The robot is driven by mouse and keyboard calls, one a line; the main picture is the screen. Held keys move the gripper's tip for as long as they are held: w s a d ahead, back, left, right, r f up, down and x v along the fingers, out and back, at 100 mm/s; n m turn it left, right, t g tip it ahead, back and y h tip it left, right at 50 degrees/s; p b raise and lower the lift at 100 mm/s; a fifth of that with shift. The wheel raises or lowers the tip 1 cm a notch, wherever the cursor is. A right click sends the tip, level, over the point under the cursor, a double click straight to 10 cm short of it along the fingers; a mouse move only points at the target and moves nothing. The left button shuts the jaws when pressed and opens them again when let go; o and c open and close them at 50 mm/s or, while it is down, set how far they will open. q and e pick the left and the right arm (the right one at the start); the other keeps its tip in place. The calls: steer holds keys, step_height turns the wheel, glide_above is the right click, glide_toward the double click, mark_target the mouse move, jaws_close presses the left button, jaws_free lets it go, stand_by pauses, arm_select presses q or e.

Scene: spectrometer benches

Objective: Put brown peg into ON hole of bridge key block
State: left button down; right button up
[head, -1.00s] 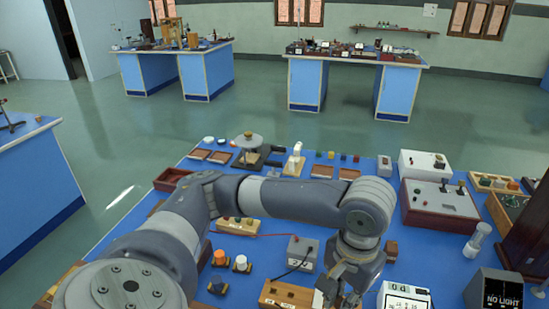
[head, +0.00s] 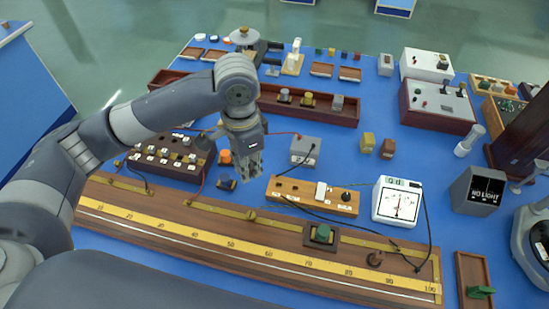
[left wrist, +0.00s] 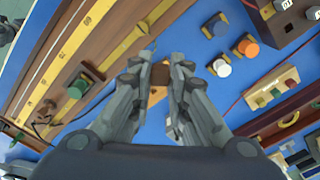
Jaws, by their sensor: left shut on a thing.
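My left gripper (head: 248,170) is raised over the bench, left of a long tan wooden block (head: 290,190). This block carries a white switch, a dark knob and small labels; it looks like the bridge key block, but I cannot read an ON mark. In the left wrist view my left gripper (left wrist: 160,78) is shut on a small brown peg (left wrist: 160,75), held between the fingertips. Tan wood shows just behind the peg, mostly hidden by the fingers. In the head view the peg is not clear. My right gripper is not in view.
The long scale board (head: 230,248) lies in front, with a green-topped piece (head: 322,233) on it. A white meter (head: 397,203) stands right of the tan block and a grey box (head: 305,150) behind it. An orange knob (head: 225,157) is left of the gripper. Wires cross the bench.

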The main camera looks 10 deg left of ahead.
arm_select(q)
steer(key=w+d+f+m+p, duration=0.2)
steer(key=w+f+m+p, duration=0.1)
steer(key=m, duration=1)
steer(key=w+d+f+m+p, duration=0.3)
steer(key=w+f+m, duration=0.2)
steer(key=m, duration=0.8)
step_height(320, 180, down, 2)
steer(key=shift+w+d+f+m, duration=0.15)
steer(key=shift+w+f+m, duration=0.05)
steer(key=shift+w+m, duration=0.2)
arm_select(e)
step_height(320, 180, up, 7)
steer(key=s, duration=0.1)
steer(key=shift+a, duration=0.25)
arm_select(q)
steer(key=shift+f, duration=0.1)
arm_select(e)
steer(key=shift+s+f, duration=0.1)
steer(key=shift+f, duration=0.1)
arm_select(q)
steer(key=shift+f+b, duration=1)
steer(key=shift+f, duration=0.15)
steer(key=shift+f+b, duration=0.95)
steer(key=shift+f, duration=0.05)
steer(key=shift+f+b, duration=0.5)
steer(key=shift+f, duration=0.4)
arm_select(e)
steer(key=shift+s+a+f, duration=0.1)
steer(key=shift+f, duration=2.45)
